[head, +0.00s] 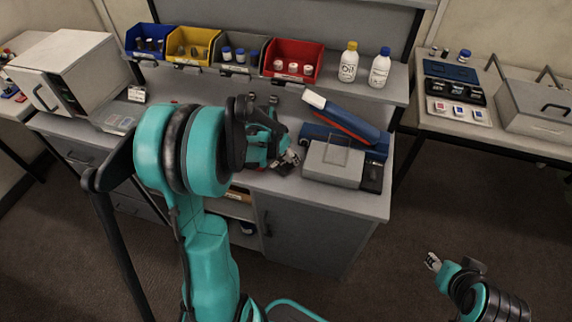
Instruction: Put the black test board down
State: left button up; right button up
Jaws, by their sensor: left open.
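I cannot make out the black test board with certainty. My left gripper (291,159) is open over the front middle of the grey workbench (345,199), just left of a grey device with a clear plate (333,163). My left arm hides part of the bench behind it, and no board shows between the fingers. My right gripper (432,261) is low at the right, over the floor and away from both benches. It looks empty, but is too small to judge its opening.
A blue and white instrument (343,117) stands behind the grey device. Blue, yellow, grey and red bins (293,59) and two bottles (348,62) line the shelf. A white box (68,70) is at the left. The right table holds a black tray (454,91) and a grey case (536,108).

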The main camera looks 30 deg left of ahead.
pick_arm(q)
jog(key=x, duration=0.2)
jog(key=shift+w+f, duration=0.2)
jog(key=shift+f, duration=0.1)
jog(key=shift+s+r, duration=0.1)
jog(key=c, duration=0.9)
jog(key=shift+r, duration=0.1)
jog(key=shift+c, duration=0.2)
